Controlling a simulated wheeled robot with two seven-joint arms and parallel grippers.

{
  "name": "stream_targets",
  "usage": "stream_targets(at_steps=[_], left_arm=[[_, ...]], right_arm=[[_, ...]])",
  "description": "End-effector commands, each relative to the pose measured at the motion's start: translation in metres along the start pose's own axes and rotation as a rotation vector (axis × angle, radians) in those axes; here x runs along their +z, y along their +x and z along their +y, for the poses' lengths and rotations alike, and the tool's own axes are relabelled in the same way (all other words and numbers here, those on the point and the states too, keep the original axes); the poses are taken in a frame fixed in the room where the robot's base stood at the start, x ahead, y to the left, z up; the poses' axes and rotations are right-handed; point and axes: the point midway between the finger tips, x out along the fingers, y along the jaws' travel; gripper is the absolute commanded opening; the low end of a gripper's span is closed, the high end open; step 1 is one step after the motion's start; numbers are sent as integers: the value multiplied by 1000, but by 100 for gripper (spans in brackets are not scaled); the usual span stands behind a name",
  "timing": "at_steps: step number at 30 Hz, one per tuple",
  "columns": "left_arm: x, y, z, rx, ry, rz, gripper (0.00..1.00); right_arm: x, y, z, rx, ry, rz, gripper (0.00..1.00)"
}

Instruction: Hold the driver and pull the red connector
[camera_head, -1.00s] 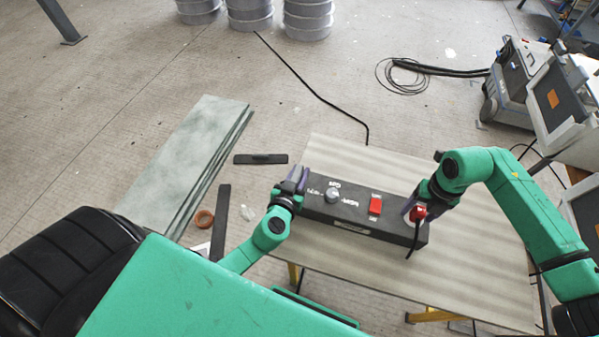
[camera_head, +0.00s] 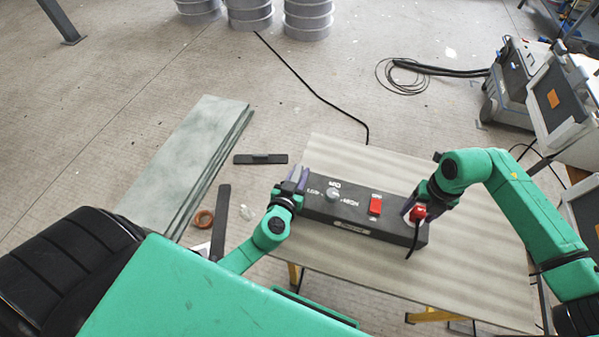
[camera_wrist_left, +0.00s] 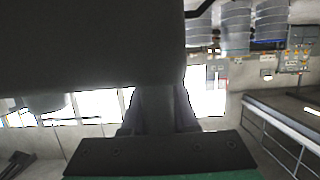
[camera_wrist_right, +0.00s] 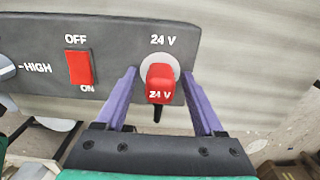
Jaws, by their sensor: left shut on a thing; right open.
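The driver (camera_head: 347,228) is a long dark grey box on the table, with a grey knob (camera_head: 333,194), a red OFF/ON switch (camera_head: 375,205) and a red 24 V connector (camera_head: 418,213) at its right end. My left gripper (camera_head: 296,182) is shut on the driver's left end; the dark box fills much of the left wrist view (camera_wrist_left: 90,45). My right gripper (camera_head: 413,204) is open at the connector. In the right wrist view its purple fingers (camera_wrist_right: 160,95) stand on either side of the connector (camera_wrist_right: 160,82), with gaps. The connector sits at its pale round socket.
The wooden table (camera_head: 470,250) has free room behind and in front of the driver. A black cable (camera_head: 412,240) hangs from the connector over the driver's front.

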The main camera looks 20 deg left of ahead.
Motion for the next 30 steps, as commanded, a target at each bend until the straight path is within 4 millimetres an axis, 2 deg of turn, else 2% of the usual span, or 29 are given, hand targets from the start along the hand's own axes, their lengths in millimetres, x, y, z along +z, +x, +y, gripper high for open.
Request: stream_targets(at_steps=[2,3,8,30], left_arm=[[0,0,0,-1,0,1,0],[0,0,0,-1,0,1,0],[0,0,0,-1,0,1,0],[0,0,0,-1,0,1,0]], right_arm=[[0,0,0,0,1,0,70],[0,0,0,0,1,0,62],[0,0,0,0,0,0,1],[0,0,0,0,0,1,0]])
